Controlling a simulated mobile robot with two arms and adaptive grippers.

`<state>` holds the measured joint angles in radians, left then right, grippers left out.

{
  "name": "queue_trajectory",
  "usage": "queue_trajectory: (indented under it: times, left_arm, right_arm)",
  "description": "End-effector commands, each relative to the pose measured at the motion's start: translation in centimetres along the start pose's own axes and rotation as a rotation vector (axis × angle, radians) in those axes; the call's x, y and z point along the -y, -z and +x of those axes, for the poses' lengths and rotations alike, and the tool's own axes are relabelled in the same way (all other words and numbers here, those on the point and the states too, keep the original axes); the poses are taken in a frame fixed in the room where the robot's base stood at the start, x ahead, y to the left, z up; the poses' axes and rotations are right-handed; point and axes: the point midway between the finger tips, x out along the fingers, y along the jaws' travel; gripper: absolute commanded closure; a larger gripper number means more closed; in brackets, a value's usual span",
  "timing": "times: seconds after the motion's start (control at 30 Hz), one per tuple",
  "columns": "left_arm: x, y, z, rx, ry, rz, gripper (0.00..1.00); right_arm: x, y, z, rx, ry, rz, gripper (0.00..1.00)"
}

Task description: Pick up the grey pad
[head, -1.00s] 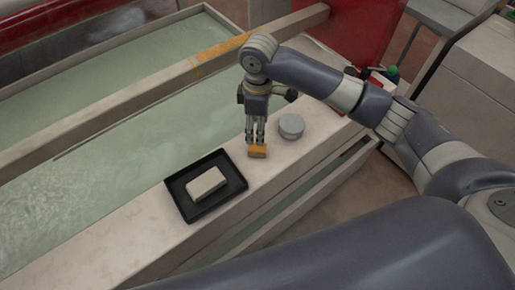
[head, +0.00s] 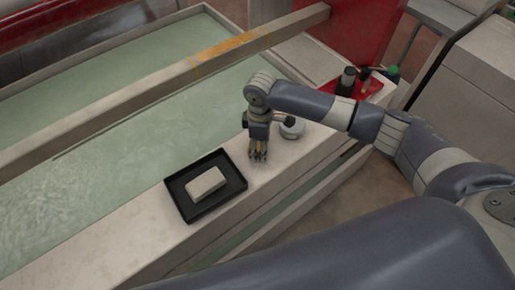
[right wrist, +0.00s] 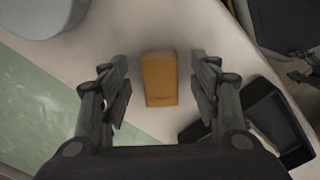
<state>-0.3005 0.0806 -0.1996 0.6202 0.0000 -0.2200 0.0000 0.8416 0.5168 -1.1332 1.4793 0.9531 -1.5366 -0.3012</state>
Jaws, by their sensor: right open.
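My right gripper (head: 258,157) points down over the pale ledge. It is open, with its fingers on either side of an orange-brown block; the block (right wrist: 159,78) shows between the fingertips (right wrist: 160,84) in the right wrist view, with gaps on both sides. A round grey piece (head: 293,128) sits on the ledge just behind my gripper, partly hidden by the wrist; it also shows at the top left of the right wrist view (right wrist: 38,12). A pale grey-white block (head: 206,183) lies in a black tray. I cannot tell which of these two is the pad. My left gripper is not in view.
The black tray (head: 190,211) rests on the ledge (head: 120,255) left of my gripper. A water-filled trough (head: 60,205) lies beyond the ledge. Dark bottles (head: 347,79) and a green-topped item (head: 391,72) stand at the ledge's far right end.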

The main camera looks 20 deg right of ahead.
Motion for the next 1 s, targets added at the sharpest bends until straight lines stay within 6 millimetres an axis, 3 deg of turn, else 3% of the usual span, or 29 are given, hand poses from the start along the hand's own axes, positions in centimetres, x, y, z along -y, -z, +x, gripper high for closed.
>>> queue_trajectory:
  times: [0.23, 0.4, 0.77, 1.0]
  left_arm:
    - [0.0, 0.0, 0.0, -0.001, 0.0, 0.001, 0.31]
    - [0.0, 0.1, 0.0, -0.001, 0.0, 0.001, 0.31]
    - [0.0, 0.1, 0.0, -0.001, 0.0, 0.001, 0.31]
    - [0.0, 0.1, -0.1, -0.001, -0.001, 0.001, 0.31]
  right_arm:
    - [0.0, 0.0, 0.1, -0.001, -0.001, -0.001, 0.46]
    - [0.0, 0.0, 0.1, -0.001, -0.001, -0.001, 0.8]
    - [0.0, 0.0, 0.0, -0.001, -0.001, -0.001, 0.82]
    - [-0.1, 0.1, -1.5, -0.003, -0.002, -0.002, 0.82]
